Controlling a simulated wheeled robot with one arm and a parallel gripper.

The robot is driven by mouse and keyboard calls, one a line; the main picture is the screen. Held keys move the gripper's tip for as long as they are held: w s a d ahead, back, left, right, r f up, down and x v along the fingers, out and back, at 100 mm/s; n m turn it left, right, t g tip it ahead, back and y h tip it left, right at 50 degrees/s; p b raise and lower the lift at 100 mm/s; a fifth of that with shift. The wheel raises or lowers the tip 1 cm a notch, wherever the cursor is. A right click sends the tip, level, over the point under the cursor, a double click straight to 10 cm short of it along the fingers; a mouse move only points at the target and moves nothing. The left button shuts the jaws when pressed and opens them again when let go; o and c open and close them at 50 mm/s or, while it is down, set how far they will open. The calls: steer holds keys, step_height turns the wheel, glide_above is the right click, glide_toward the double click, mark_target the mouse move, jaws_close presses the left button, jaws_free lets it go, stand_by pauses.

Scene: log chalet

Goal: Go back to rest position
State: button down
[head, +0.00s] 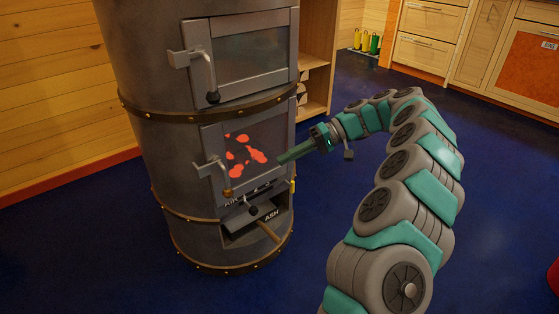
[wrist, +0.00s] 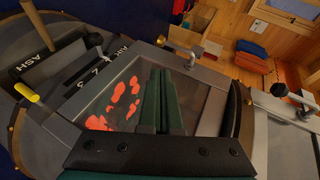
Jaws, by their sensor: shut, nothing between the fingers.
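My gripper (head: 284,158) is shut and empty, held in front of the stove's lower glass door. My arm reaches in from the right and bends back toward the stove. In the wrist view my shut fingers (wrist: 162,72) lie over the glass door with its red glow. The round grey metal stove (head: 170,150) stands left of the middle. Its lower door (head: 217,140) looks closed, with red embers behind the glass. I cannot tell whether the fingertips touch the door.
The upper stove door (head: 250,50) looks closed. Below, the ash drawer (head: 262,218) sits partly open. A wooden shelf (head: 318,70) stands behind the stove. Cabinets (head: 425,40) line the back right. The blue floor (head: 90,250) is clear at left.

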stand_by(0.3)
steer(key=s+a+r+g+h+p, duration=0.1)
steer(key=s+a+r+h+p, duration=0.3)
steer(key=s, duration=0.6)
steer(key=s+a+r+h, duration=0.1)
steer(key=s+a+r, duration=0.2)
steer(key=s+r, duration=0.5)
steer(key=s+d+f+m+t+h+p, duration=0.1)
steer(key=s+d+f+m+h+p, duration=0.1)
steer(key=s+d, duration=0.5)
steer(key=s+d+f+m+h+p, duration=0.2)
steer(key=s+d+f+h, duration=0.3)
steer(key=s, duration=1.1)
steer(key=d+h+p, duration=0.1)
steer(key=d, duration=0.2)
steer(key=shift+s+t, duration=0.25)
steer(key=shift+t, duration=0.15)
